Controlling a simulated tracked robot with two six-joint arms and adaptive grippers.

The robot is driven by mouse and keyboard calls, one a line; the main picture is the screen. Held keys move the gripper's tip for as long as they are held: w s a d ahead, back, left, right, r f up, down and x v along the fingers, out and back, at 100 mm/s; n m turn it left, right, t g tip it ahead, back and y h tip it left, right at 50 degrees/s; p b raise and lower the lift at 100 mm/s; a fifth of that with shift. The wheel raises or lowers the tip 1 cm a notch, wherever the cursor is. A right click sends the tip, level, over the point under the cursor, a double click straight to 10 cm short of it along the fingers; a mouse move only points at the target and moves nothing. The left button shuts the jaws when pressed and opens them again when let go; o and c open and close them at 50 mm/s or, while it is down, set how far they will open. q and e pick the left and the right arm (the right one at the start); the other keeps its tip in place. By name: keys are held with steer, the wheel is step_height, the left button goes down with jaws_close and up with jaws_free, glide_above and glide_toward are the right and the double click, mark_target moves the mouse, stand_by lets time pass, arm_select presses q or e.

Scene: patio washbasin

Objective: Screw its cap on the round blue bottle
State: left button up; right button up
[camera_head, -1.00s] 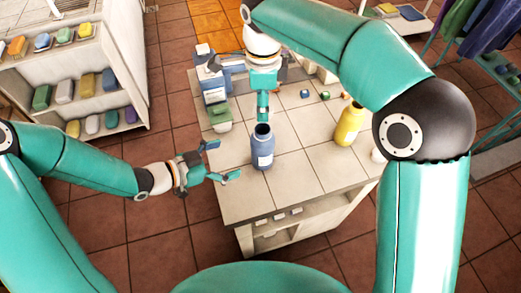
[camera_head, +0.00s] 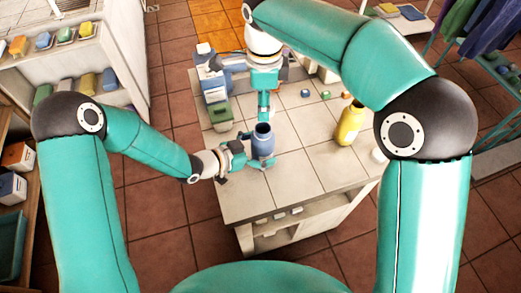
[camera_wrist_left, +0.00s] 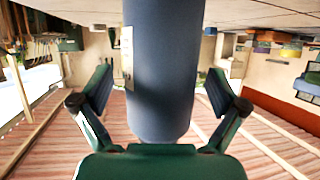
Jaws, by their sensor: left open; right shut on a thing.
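The round blue bottle (camera_head: 263,143) stands upright and uncapped on the tiled counter, its dark mouth showing. My left gripper (camera_head: 256,150) is open around its body, one finger on each side. In the left wrist view the blue bottle (camera_wrist_left: 160,75) fills the space between the open fingers, with a gap on both sides and a pale label at its left edge. My right gripper (camera_head: 263,114) points down just behind the bottle's mouth in the head view. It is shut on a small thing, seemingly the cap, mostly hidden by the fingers.
A yellow bottle (camera_head: 350,124) stands to the right on the counter (camera_head: 305,150). A green container (camera_head: 219,113) and other bottles stand at the left back. Small caps (camera_head: 305,93) lie at the back. The counter's front is clear.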

arm_select(q)
steer(key=c, duration=1.8)
steer(key=shift+o, duration=0.2)
arm_select(e)
glide_above(263, 124)
steer(key=s, duration=0.2)
steer(key=shift+w+a+f, duration=0.1)
steer(key=shift+f, duration=2.35)
steer(key=shift+f, duration=0.15)
steer(key=shift+f, duration=0.75)
steer(key=shift+f, duration=0.55)
arm_select(q)
jaws_close()
arm_select(e)
steer(key=m, duration=0.6)
steer(key=shift+m, duration=0.3)
